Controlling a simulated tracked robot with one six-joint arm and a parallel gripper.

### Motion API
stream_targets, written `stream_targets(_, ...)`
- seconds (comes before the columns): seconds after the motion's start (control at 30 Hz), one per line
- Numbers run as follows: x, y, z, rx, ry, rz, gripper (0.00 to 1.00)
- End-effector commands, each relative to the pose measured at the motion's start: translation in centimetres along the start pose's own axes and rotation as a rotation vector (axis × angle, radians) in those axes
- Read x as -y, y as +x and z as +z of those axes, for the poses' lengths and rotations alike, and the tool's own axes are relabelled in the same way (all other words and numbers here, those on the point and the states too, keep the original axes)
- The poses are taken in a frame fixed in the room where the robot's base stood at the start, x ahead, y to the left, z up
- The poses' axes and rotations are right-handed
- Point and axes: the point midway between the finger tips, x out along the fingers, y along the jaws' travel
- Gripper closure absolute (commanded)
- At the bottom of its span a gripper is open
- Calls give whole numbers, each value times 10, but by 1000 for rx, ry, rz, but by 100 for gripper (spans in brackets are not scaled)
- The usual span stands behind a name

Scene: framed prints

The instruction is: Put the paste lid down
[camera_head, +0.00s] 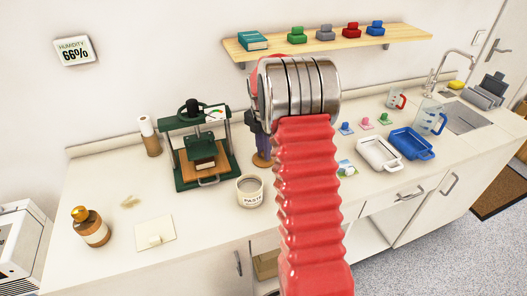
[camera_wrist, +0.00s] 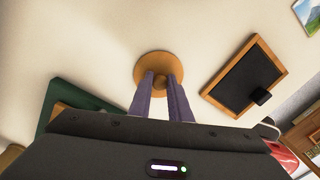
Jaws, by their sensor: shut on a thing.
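The paste lid is a round wooden disc with a knob (camera_wrist: 148,60). It shows in the wrist view between and beyond my fingertips, and its edge shows in the head view (camera_head: 262,160). My gripper (camera_wrist: 162,80) is shut on the lid's knob with its two purple-grey fingers. In the head view my red arm hides most of the gripper. The lid is over the counter behind the paste jar; I cannot tell whether it touches the surface. The white paste jar (camera_head: 250,193) stands uncovered near the counter's front edge.
A green press (camera_head: 205,150) stands left of the lid. A brown bottle (camera_head: 90,227) and pale card (camera_head: 155,233) are farther left. White (camera_head: 378,155) and blue (camera_head: 411,143) trays and small stamps lie right. A wooden-framed dark panel (camera_wrist: 246,75) is near the lid.

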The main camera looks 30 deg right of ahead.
Motion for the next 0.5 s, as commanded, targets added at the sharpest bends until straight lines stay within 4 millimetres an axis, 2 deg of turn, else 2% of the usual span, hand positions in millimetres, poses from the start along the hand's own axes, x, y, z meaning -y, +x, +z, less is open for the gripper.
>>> stream_targets(0.3, 0, 0, 0, 0, 0, 0, 64)
stream_targets(0.5, 0, 0, 0, 0, 0, 0, 64)
